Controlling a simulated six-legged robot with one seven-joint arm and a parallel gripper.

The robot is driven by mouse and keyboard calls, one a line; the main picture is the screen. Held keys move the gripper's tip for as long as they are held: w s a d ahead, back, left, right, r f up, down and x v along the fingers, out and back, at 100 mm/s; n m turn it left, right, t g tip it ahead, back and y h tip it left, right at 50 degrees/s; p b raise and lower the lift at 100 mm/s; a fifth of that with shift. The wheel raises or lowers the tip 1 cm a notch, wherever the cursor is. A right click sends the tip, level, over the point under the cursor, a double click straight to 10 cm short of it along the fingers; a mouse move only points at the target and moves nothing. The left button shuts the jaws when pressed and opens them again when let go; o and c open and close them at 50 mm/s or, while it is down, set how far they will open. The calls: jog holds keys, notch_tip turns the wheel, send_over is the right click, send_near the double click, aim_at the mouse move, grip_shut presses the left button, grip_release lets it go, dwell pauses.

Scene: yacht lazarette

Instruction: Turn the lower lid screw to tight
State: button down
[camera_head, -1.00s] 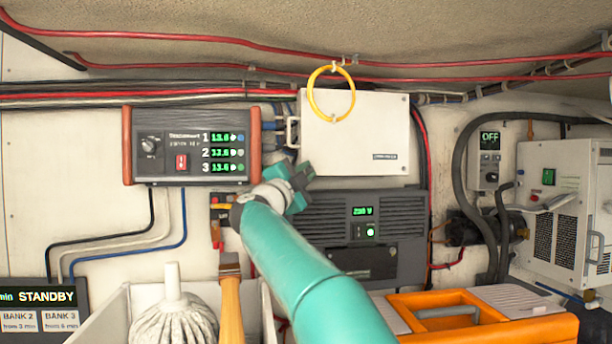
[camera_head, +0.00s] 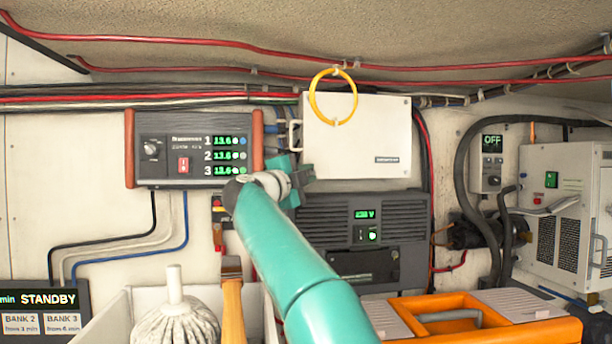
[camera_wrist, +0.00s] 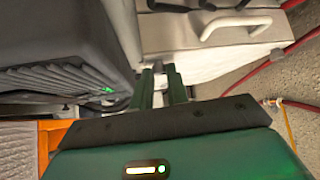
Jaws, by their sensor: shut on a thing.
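The white box with a lid (camera_head: 356,140) is on the back wall, with a pale handle on its left side; the handle (camera_wrist: 235,28) also shows in the wrist view. My gripper (camera_head: 301,180) is at the box's lower left corner. In the wrist view its two green fingers (camera_wrist: 161,88) are close together at the box's edge. A small grey piece, which looks like the lower lid screw (camera_wrist: 171,73), shows at the fingertips, and the gripper is shut on it. The screw is mostly hidden, and its angle cannot be told. In the head view my gripper covers that corner.
A dark vented unit (camera_head: 350,235) sits just below the box. A three-line display panel (camera_head: 190,148) is to the left. A yellow ring (camera_head: 333,97) hangs over the box's top. An orange case (camera_head: 480,330) and a white bin (camera_head: 115,312) stand in front.

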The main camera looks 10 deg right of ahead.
jog(key=c, duration=1.4)
grip_release()
jog(key=shift+s+d, duration=0.15)
jog(key=shift+d, duration=0.05)
jog(key=shift+o, duration=0.2)
jog(key=shift+a, duration=0.1)
jog(key=shift+s+a, duration=0.3)
jog(key=shift+a, duration=0.15)
jog(key=v, duration=1.2)
jog(key=shift+s+a+f, duration=0.2)
jog(key=shift+s, duration=0.15)
